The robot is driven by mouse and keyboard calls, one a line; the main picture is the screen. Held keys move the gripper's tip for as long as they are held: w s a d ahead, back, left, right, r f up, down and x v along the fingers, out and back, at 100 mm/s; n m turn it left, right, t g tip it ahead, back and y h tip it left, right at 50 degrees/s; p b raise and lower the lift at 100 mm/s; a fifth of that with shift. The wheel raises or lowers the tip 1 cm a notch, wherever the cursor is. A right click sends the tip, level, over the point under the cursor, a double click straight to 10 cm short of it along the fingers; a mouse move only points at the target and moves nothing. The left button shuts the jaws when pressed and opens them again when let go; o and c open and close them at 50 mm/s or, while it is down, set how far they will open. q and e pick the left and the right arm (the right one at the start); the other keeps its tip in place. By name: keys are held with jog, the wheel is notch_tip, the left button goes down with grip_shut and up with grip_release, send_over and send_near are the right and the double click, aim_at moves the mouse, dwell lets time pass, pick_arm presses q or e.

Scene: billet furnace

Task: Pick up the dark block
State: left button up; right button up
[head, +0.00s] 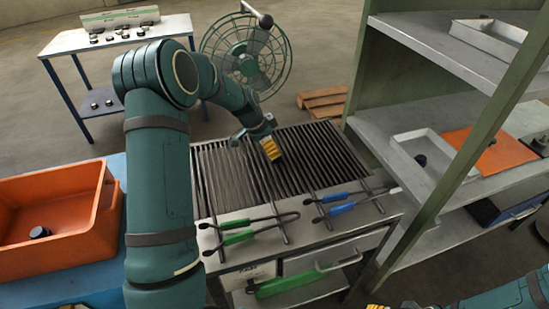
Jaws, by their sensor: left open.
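My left gripper (272,150), with yellow finger pads, is open just above the grill bars of the grate table (225,180). I see no block between its fingers; the gripper and arm hide part of the grate. A small dark block (40,232) lies inside the orange bin (75,245) at the left. Another small dark piece (421,160) lies in a grey tray on the right shelf. I cannot tell which one the task means. My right gripper (378,307) shows only as a yellow tip at the bottom edge.
Green-handled tongs (240,237) and blue-handled tongs (343,208) lie along the grate's front. A green fan (245,52) stands behind it. The shelf rack (440,60) bounds the right side. A table (75,40) with small dark parts stands at the back left.

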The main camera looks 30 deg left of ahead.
pick_arm(q)
jog(key=shift+a+b+x, duration=0.1)
jog(key=shift+b+x, duration=0.1)
jog(key=shift+x, duration=1.15)
jog(key=shift+a+b+x, duration=0.15)
jog(key=shift+x, duration=1.2)
jog(key=shift+w, duration=0.1)
grip_shut()
